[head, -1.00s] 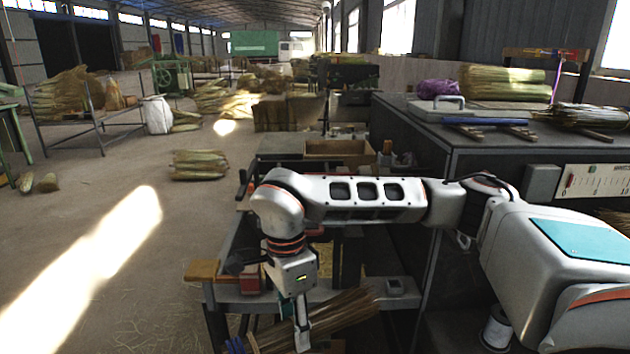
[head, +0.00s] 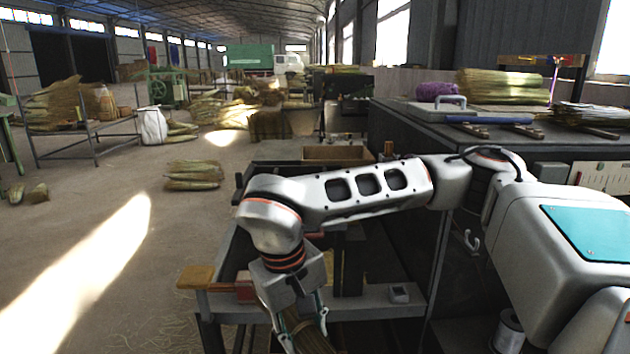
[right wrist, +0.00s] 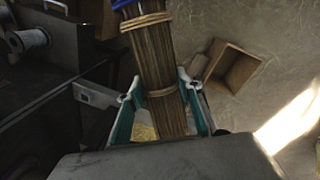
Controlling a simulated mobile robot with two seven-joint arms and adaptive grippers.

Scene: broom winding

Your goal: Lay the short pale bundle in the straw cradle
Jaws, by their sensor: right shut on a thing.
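My right gripper (head: 303,325) is low in the head view, over the near edge of a work stand. It is shut on a straw bundle (head: 312,340), mostly cut off by the bottom edge of that view. In the right wrist view the bundle (right wrist: 152,60) is brownish, with pale bands around it and something blue at its far end. The teal-lined fingers stand on both sides of it. I cannot tell whether it is the short pale bundle. I cannot make out a straw cradle for certain. My left gripper is not in view.
The work stand (head: 375,298) has a grey rail and a tan pad (head: 195,277) at its left end. A dark bench (head: 400,135) on the right carries a greenish straw stack (head: 503,86) and a purple bag (head: 436,91). Open floor (head: 120,225) lies to the left.

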